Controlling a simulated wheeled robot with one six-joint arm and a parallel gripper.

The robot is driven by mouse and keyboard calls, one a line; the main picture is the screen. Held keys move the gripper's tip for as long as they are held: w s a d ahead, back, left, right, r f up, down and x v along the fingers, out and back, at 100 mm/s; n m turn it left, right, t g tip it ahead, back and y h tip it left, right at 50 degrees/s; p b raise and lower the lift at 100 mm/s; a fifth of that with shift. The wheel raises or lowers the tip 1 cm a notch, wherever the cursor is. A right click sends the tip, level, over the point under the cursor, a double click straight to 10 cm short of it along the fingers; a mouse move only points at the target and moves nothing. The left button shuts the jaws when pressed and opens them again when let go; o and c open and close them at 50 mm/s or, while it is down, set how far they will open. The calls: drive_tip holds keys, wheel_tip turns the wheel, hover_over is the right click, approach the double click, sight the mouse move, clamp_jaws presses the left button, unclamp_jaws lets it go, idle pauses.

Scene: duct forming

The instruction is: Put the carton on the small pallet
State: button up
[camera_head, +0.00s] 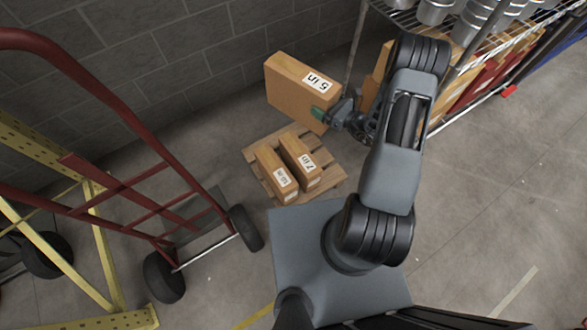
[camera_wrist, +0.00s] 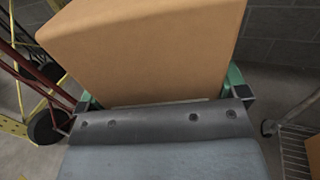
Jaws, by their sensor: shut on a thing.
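A brown carton (camera_head: 291,87) with a white "5 in" label is held up in the air in the head view. My gripper (camera_head: 325,114) is shut on its lower right end. In the wrist view the carton (camera_wrist: 150,45) fills the upper middle, between the green fingertips of my gripper (camera_wrist: 160,92). The small wooden pallet (camera_head: 329,183) lies on the floor, below and nearer than the carton. Two smaller cartons stand side by side on it, one labelled "7 in" (camera_head: 296,153) and one at its left (camera_head: 267,163) with a hard-to-read label.
A red hand truck (camera_head: 150,170) and a yellow frame (camera_head: 60,235) stand at the left. A wire shelf (camera_head: 400,18) with metal cans and more boxes is at the upper right. A block wall (camera_head: 130,60) is behind. The floor at right is clear.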

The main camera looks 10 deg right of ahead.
drive_tip(key=d+f+m+t+h+b, duration=0.1)
drive_tip(key=d+f+b, duration=0.1)
drive_tip(key=f+b, duration=0.7)
drive_tip(key=d+f+m+t+h+b, duration=0.1)
drive_tip(key=f+b, duration=0.8)
drive_tip(key=f, duration=1.1)
drive_tip(key=d+f+m+t+h+b, duration=0.1)
drive_tip(key=d+f+h+b, duration=0.2)
drive_tip(key=f+b, duration=0.6)
wheel_tip(320, 180, down, 6)
drive_tip(key=shift+w+d+r+m, duration=0.25)
drive_tip(key=shift+w+d+m, duration=0.05)
drive_tip(key=shift+w+m, duration=0.1)
drive_tip(key=shift+f, duration=0.1)
drive_tip(key=o, duration=1.4)
